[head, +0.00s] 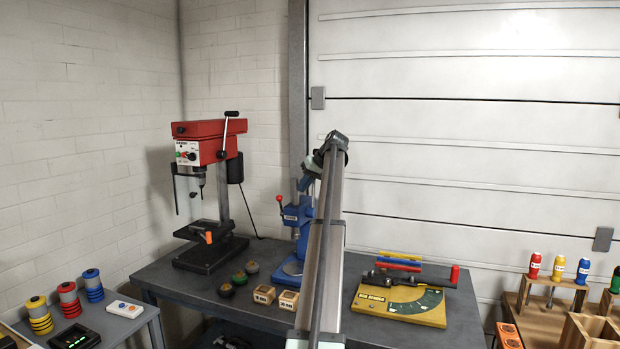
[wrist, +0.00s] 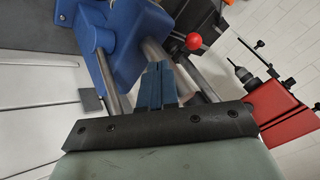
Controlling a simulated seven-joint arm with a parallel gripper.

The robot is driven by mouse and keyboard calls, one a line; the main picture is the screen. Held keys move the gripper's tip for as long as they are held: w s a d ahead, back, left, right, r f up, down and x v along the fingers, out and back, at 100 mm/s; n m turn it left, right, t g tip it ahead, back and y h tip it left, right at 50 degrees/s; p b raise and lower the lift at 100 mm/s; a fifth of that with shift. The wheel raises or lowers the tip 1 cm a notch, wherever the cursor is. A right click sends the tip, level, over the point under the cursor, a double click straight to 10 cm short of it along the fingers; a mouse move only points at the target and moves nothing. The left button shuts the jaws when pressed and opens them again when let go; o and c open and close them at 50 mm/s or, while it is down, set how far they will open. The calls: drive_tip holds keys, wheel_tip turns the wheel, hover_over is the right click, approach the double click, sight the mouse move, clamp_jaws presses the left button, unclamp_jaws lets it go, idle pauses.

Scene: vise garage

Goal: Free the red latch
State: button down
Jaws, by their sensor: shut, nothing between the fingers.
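A yellow board (head: 400,303) with a dark bar mechanism and a green curved plate lies on the bench. An upright red grip (head: 455,275) stands at its right end and looks like the red latch, though I cannot be sure. Its catch is too small to make out. My gripper (wrist: 155,82) shows in the wrist view with its blue fingers together and empty. It is near the blue press (wrist: 130,35), away from the board. The board is not in the wrist view.
The blue press (head: 297,220) with its red knob (wrist: 194,42) stands close to my arm. The red drill press (head: 208,150) is at left. Wooden blocks (head: 264,294) and round knobs (head: 239,278) lie in front. Coloured bars (head: 399,262) lie behind the board. A bottle rack (head: 550,285) is at right.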

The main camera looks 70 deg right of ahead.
sight(281, 208)
drive_tip(key=w+f, duration=0.1)
drive_tip(key=w+a+f, duration=0.1)
drive_tip(key=w, duration=0.1)
drive_tip(key=shift+f, duration=0.1)
drive_tip(key=shift+w+a+f, duration=0.2)
drive_tip(key=shift+w+a, duration=0.35)
drive_tip(key=shift+w, duration=0.3)
drive_tip(key=shift+a, duration=0.15)
drive_tip(key=shift+a+h, duration=0.2)
drive_tip(key=shift+h, duration=0.1)
